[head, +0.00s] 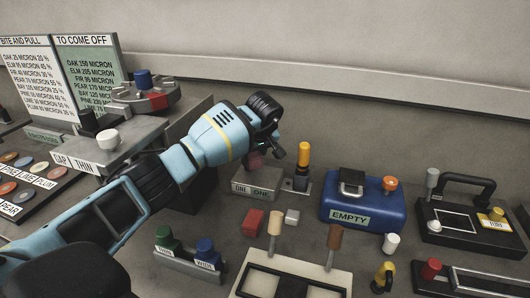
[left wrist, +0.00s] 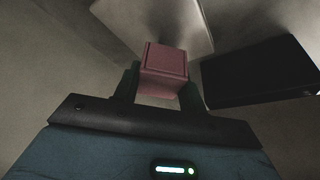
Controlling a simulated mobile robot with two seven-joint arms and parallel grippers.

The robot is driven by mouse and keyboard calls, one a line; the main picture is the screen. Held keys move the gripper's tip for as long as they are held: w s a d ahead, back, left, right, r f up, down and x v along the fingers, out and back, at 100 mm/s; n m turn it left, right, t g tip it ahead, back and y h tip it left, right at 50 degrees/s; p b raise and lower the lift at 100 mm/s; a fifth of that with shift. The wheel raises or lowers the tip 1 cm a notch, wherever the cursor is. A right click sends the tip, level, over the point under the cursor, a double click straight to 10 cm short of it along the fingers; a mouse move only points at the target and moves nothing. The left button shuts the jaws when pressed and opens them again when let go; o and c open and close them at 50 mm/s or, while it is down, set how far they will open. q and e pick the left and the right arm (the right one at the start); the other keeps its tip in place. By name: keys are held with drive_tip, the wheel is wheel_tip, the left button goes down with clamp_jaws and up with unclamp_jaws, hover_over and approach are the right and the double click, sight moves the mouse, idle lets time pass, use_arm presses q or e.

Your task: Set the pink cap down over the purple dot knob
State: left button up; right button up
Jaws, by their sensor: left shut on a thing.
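My left gripper (head: 262,154) is in the middle of the head view, above and behind the grey block labelled ONE ONE (head: 257,186). It is shut on the pink cap (left wrist: 164,68), a boxy dull-pink piece held between the two fingers in the left wrist view. In the head view the cap (head: 254,161) is small, dark and partly hidden by the gripper. I cannot make out a purple dot on any knob. My right gripper is not in view.
An orange-topped post (head: 304,155) stands just right of the ONE ONE block. The blue EMPTY box (head: 365,211) is farther right. A red block (head: 253,222) and wooden-handled pieces lie in front. A grey device with a blue knob (head: 143,78) stands at back left.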

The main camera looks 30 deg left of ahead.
use_arm(q)
drive_tip(key=shift+a+r, duration=0.35)
drive_tip(key=shift+a, duration=0.3)
drive_tip(key=shift+r, duration=0.1)
drive_tip(key=shift+w+a+f, duration=0.1)
drive_tip(key=shift+f, duration=0.5)
drive_tip(key=shift+s+a+f+b, duration=0.1)
drive_tip(key=shift+a+f+b, duration=0.15)
drive_tip(key=shift+f, duration=0.25)
drive_tip(key=shift+s+a+f+b, duration=0.1)
drive_tip(key=shift+a+f+b, duration=0.1)
drive_tip(key=shift+f, duration=0.25)
drive_tip(key=shift+w+d, duration=0.1)
drive_tip(key=shift+d, duration=0.05)
drive_tip(key=shift+d, duration=0.15)
